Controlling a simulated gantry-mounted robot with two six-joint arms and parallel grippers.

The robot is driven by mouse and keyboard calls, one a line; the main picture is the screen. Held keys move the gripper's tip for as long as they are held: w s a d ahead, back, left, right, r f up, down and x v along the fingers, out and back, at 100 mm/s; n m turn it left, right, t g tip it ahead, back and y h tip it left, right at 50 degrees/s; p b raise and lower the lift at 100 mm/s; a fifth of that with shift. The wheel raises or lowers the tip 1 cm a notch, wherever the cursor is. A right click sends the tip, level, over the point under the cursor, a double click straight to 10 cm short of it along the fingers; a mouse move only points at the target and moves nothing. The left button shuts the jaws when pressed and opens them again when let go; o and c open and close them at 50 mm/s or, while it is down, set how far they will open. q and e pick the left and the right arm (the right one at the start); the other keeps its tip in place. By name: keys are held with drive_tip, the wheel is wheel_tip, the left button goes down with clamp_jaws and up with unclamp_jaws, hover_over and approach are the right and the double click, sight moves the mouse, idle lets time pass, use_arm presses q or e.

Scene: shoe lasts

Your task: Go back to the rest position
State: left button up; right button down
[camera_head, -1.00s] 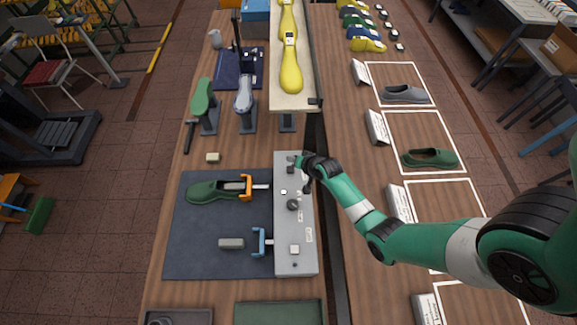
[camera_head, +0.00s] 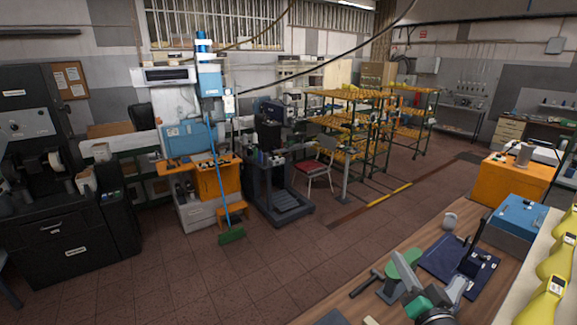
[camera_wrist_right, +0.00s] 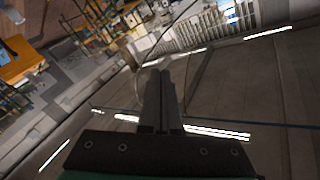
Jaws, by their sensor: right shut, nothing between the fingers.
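My right gripper (camera_head: 403,264) shows at the bottom right of the head view. Its grey fingers are together and point upward, with my green and black wrist below. In the right wrist view the two dark fingers (camera_wrist_right: 160,78) lie side by side, shut and empty, against the ceiling and bright lamps. My left gripper is in neither view.
The wooden workbench (camera_head: 405,241) fills the bottom right, with a navy mat (camera_head: 440,262), a hammer (camera_head: 364,284) and yellow lasts (camera_head: 541,305). Open floor (camera_head: 290,265) lies left of it. Machines, a broom (camera_head: 231,236) and shelf racks (camera_head: 345,125) stand further back.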

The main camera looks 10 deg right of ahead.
drive_tip(key=s+a+r+n+t+y, duration=0.1)
drive_tip(key=a+r+t, duration=0.15)
drive_tip(key=r, duration=0.45)
drive_tip(key=s+a+r+n+t+y, duration=0.15)
drive_tip(key=a+r, duration=0.25)
drive_tip(key=r, duration=0.4)
drive_tip(key=s+a+r+n+t, duration=0.2)
drive_tip(key=s+r+n, duration=0.1)
drive_tip(key=s+r, duration=0.5)
drive_tip(key=s+a+r+n+t+y, duration=0.1)
drive_tip(key=s+a+r+n+t, duration=0.1)
drive_tip(key=s+r, duration=0.7)
drive_tip(key=shift+s+a+r+n+t, duration=0.25)
drive_tip(key=shift+r+n+t, duration=0.3)
drive_tip(key=shift+r+t, duration=0.35)
